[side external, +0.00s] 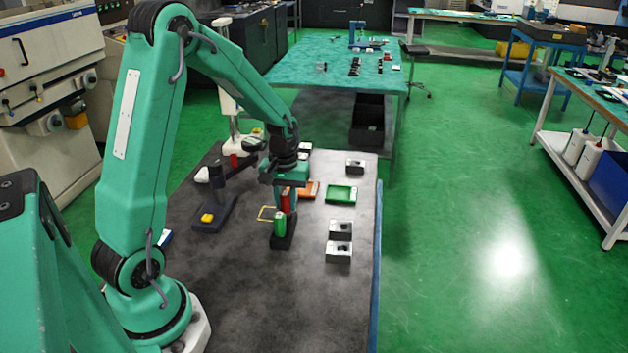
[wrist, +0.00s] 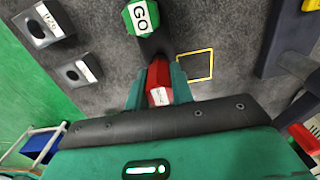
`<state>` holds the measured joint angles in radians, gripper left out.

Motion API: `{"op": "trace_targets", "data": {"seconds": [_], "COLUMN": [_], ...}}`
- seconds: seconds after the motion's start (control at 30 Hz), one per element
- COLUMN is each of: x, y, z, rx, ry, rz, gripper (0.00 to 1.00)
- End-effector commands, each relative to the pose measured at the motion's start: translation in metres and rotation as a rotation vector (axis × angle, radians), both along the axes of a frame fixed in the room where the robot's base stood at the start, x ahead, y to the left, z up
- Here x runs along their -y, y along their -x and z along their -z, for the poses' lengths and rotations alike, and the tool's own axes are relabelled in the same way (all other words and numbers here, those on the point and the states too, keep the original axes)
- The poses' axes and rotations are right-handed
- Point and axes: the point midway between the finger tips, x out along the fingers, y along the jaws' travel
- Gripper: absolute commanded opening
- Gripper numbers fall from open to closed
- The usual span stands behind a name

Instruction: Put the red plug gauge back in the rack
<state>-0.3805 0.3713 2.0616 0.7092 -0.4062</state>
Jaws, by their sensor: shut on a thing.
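The red plug gauge (side external: 286,202) is upright between the fingers of my gripper (side external: 288,192), which is shut on it. In the wrist view the red gauge (wrist: 158,80) shows end-on, with a white label, between the green fingers (wrist: 158,92). The black rack (side external: 283,242) stands on the dark table and holds a green gauge (side external: 280,224), marked GO in the wrist view (wrist: 140,17). The red gauge is just behind the green one in the side view. Its lower end is hidden, so I cannot tell whether it touches the rack.
A yellow square outline (side external: 266,213) lies beside the rack. A dark stand with a yellow piece (side external: 207,217) is left. Metal blocks (side external: 338,252) stand right. The front of the table is clear.

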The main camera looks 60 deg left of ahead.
Motion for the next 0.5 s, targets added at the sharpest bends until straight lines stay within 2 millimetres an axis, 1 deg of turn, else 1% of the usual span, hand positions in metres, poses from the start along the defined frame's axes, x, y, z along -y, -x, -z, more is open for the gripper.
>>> {"op": "trace_targets", "data": {"seconds": [0.5], "x": [-0.0001], "y": [-0.0001], "z": [0.0054], "rx": [0.001], "ry": [-0.001], "rz": [0.0], "gripper": [0.0]}}
